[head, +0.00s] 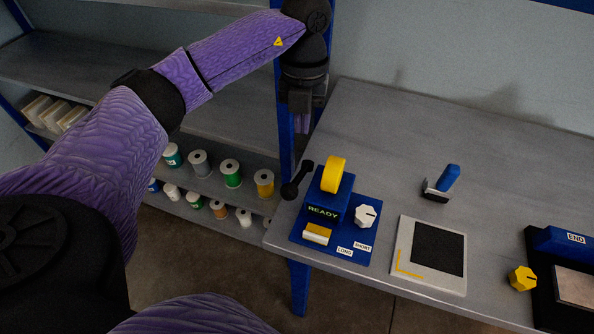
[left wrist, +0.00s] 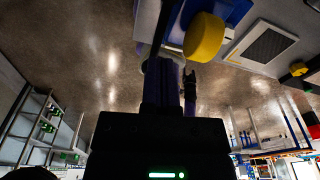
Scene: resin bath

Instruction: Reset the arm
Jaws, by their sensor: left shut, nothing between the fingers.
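My left arm comes in from the left in the head view and reaches up and across. My left gripper (head: 302,124) points down beside the blue shelf post, near the table's back left corner. It is shut and empty, apart from the things on the table. In the left wrist view the purple fingers (left wrist: 161,82) show together with nothing between them. My right gripper does not show clearly in either view.
The grey table (head: 384,128) holds a blue device marked READY (head: 324,208) with a yellow roll (head: 334,174), a black-lever handle (head: 296,180), a black-square plate (head: 437,249) and a blue-handled tool (head: 447,178). Shelves with several spools (head: 231,172) stand at left.

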